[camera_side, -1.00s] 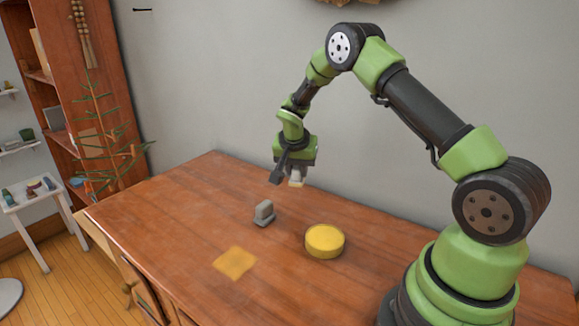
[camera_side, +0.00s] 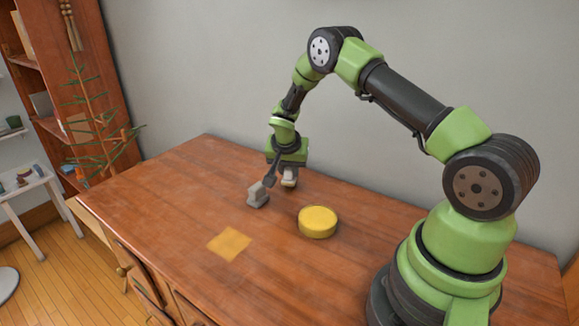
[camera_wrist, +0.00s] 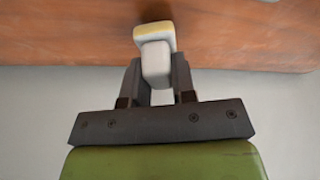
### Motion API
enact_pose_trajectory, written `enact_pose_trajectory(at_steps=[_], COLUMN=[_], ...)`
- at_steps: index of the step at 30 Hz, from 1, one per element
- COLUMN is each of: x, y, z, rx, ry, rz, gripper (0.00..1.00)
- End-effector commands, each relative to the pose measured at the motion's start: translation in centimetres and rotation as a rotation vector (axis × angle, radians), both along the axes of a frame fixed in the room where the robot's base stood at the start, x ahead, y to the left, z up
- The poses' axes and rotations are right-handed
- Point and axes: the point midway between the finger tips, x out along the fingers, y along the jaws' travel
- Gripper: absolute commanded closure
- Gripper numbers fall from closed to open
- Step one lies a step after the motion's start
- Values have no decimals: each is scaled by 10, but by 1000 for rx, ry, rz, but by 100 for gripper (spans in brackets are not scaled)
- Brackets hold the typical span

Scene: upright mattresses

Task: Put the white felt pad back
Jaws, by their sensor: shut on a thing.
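My gripper (camera_side: 281,181) points down above the back part of the wooden table, behind the yellow disc. It is shut on a small white block, which I take for the white felt pad (camera_wrist: 156,62). In the wrist view the block sits between the two dark fingers. A pale piece with a yellowish edge (camera_wrist: 154,32) shows at its far end; I cannot tell if it is part of the same thing. In the side view the held thing (camera_side: 290,178) is small and partly hidden by the fingers. I cannot tell whether it touches the table.
A round yellow disc (camera_side: 317,221) lies in front and to the right. A flat yellow square (camera_side: 230,243) lies nearer the front. The wooden table (camera_side: 160,195) is bare on the left.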

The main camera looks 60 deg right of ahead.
Motion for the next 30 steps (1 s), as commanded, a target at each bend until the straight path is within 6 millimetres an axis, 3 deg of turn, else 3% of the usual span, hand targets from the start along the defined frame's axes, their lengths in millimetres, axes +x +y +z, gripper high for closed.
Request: enact_pose_trajectory(at_steps=[20, 21, 24, 25, 30], x=[0, 0, 0, 0, 0], y=[0, 0, 0, 0, 0], z=[-12, -13, -12, -12, -12], rx=[1, 0, 0, 0, 0], ry=[1, 1, 1, 1, 1], rz=[0, 0, 0, 0, 0], gripper=[100, 73, 50, 45, 45])
